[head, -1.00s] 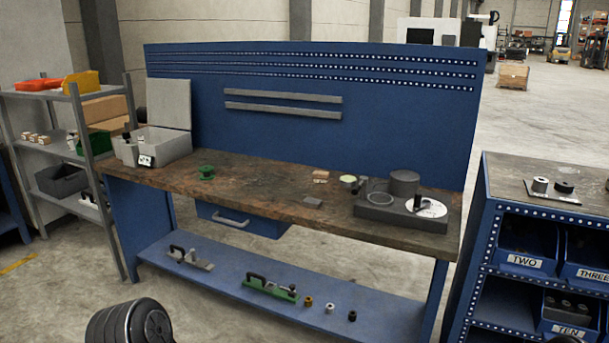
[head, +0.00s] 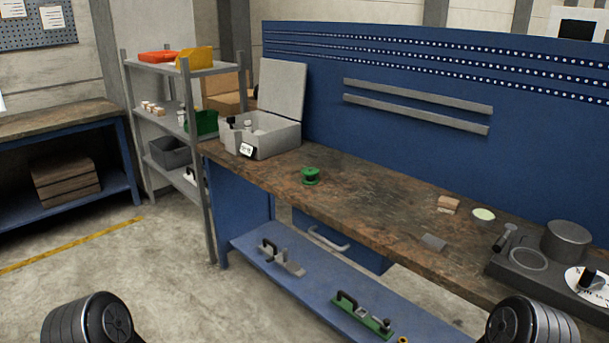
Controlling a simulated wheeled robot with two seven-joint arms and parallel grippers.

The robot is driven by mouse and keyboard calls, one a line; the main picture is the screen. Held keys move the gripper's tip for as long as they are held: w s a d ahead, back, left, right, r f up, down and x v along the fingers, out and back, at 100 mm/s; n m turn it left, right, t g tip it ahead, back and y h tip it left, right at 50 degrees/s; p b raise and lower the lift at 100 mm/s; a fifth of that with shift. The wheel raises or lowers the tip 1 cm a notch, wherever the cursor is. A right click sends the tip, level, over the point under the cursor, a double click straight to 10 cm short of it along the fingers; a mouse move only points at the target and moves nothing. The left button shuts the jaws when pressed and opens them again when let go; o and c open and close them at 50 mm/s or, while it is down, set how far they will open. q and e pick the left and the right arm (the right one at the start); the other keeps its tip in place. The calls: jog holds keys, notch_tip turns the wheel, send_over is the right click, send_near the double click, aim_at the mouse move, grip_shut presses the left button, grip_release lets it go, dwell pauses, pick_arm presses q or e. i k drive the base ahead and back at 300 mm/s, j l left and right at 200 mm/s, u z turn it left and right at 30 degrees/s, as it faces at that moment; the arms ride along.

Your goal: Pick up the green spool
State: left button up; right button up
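The green spool (head: 311,176) sits on the brown worktop (head: 370,200) of the blue workbench, left of the middle of the bench and right of the grey open box. Nothing touches it. Dark rounded parts of my own arms show at the lower left and lower right edges of the head view. Neither gripper's fingers are in view.
A grey box (head: 275,139) with its lid up stands at the bench's left end. Tools lie on the lower shelf (head: 318,290). The worktop around the spool is clear.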

aim_at(310, 173)
jog(key=i+j+z, duration=0.1)
jog(key=i+z, duration=0.15)
jog(key=i, duration=0.2)
jog(key=i+j+z, duration=0.15)
jog(key=i+z, duration=0.15)
jog(key=i, duration=0.2)
jog(key=i+j+z, duration=0.25)
jog(key=i, duration=0.2)
jog(key=j+z, duration=0.2)
jog(key=j, duration=0.15)
jog(key=k+j+z, duration=0.15)
jog(key=j, duration=0.2)
jog(key=k+j+z, duration=0.2)
jog(key=j, duration=0.15)
jog(key=j+z, duration=0.15)
jog(key=j, duration=0.15)
